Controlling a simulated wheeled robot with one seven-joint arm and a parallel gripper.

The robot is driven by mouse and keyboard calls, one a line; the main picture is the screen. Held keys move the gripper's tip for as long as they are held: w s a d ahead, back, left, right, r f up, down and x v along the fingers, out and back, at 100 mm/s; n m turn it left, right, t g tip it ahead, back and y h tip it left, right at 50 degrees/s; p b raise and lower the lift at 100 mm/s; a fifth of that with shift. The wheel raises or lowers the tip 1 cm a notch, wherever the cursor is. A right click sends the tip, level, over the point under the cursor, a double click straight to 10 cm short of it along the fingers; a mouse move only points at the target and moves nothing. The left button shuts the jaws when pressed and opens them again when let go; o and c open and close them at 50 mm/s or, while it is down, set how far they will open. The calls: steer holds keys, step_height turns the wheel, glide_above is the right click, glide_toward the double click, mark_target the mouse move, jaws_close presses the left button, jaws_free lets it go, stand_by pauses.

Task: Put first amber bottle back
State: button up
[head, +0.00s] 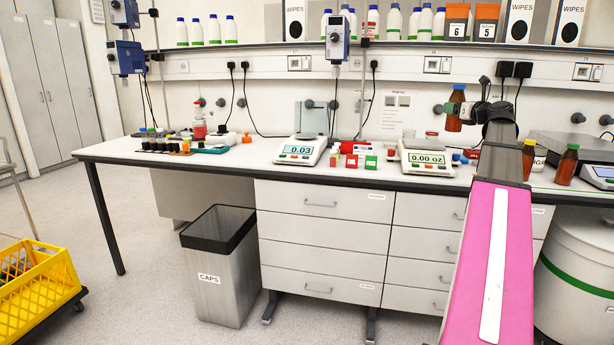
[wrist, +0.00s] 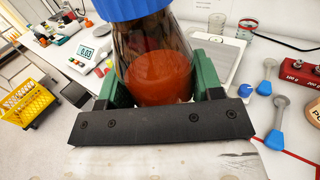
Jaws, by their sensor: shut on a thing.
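An amber bottle (head: 454,112) with a blue cap is upright in my gripper (head: 468,110), held in the air above the bench near the right-hand balance (head: 428,158), which reads 0.00 oz. In the wrist view the bottle (wrist: 155,78) holds orange-red liquid and sits between the green fingers of my gripper (wrist: 160,90), which is shut on it. The bottle's base is partly hidden by the gripper in the wrist view.
The left balance (head: 299,150) reads 0.03. Small red and green boxes (head: 350,153) lie between the balances. A CAPS bin (head: 220,262) stands below the bench, a yellow crate (head: 37,282) at the left. Blue-handled tools (wrist: 276,138) lie beside a red weight block (wrist: 299,75).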

steer(key=s+a+f+n+g+y, duration=0.2)
steer(key=a+f+y, duration=0.1)
steer(key=a+f, duration=0.75)
steer(key=s+a+f+n+g+y, duration=0.15)
steer(key=a+f, duration=0.55)
steer(key=f, duration=0.7)
steer(key=s+a+f+n+g+y, duration=0.3)
steer(key=s+a+f+y, duration=0.1)
steer(key=s+a+f, duration=0.8)
steer(key=a+f, duration=0.3)
steer(key=shift+a+f, duration=0.15)
steer(key=shift+f, duration=0.1)
